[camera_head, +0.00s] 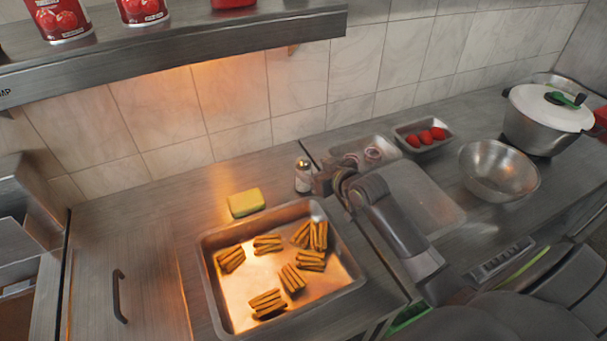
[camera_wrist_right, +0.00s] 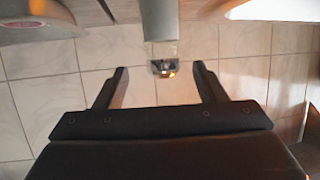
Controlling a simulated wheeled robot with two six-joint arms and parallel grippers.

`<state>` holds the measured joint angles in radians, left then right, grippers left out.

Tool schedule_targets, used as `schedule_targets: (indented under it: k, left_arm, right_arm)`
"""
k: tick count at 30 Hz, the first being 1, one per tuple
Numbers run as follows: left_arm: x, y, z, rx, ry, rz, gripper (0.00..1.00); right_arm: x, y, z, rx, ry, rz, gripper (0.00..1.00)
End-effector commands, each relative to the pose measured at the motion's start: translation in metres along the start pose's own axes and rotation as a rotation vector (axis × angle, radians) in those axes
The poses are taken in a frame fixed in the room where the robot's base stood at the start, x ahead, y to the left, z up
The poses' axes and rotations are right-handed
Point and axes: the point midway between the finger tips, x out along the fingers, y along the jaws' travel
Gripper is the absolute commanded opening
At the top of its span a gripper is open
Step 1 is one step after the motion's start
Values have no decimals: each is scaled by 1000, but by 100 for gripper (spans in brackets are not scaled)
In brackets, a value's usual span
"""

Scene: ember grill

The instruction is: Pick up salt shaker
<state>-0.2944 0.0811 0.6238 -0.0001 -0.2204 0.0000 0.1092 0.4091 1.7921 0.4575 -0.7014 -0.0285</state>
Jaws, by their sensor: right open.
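The salt shaker (camera_head: 303,176) is a small bottle with a metal cap and a pale label. It stands upright on the steel counter behind the tray of fries-like sticks, near the tiled wall. My right gripper (camera_head: 322,182) is just to its right, level with it, and open. In the right wrist view, which looks upside down, the shaker (camera_wrist_right: 160,22) lies centred between the two spread fingers of the gripper (camera_wrist_right: 160,70), cap downward in the picture. Whether the fingers reach around it is not clear. My left gripper is not in view.
A yellow sponge (camera_head: 246,202) lies left of the shaker. A metal tray (camera_head: 212,276) with stacked brown sticks is in front. On the right are a tray of red items (camera_head: 409,142), a steel bowl (camera_head: 500,172) and a lidded pot (camera_head: 545,124). A shelf (camera_head: 180,50) overhangs the back left.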

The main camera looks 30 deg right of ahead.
Motion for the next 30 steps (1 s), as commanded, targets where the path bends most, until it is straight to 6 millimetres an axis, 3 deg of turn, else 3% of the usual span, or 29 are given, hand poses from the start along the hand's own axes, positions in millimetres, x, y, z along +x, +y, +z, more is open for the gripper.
schedule_targets:
  k: [5,18,27,30]
  left_arm:
    - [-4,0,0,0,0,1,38]
    - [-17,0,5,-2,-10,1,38]
    - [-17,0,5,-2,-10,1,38]
    - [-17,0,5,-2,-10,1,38]
  right_arm:
    - [7,-1,-1,2,0,0,64]
    - [51,-4,1,1,1,0,64]
    - [54,-4,2,0,1,0,64]
    - [54,-4,2,0,1,0,54]
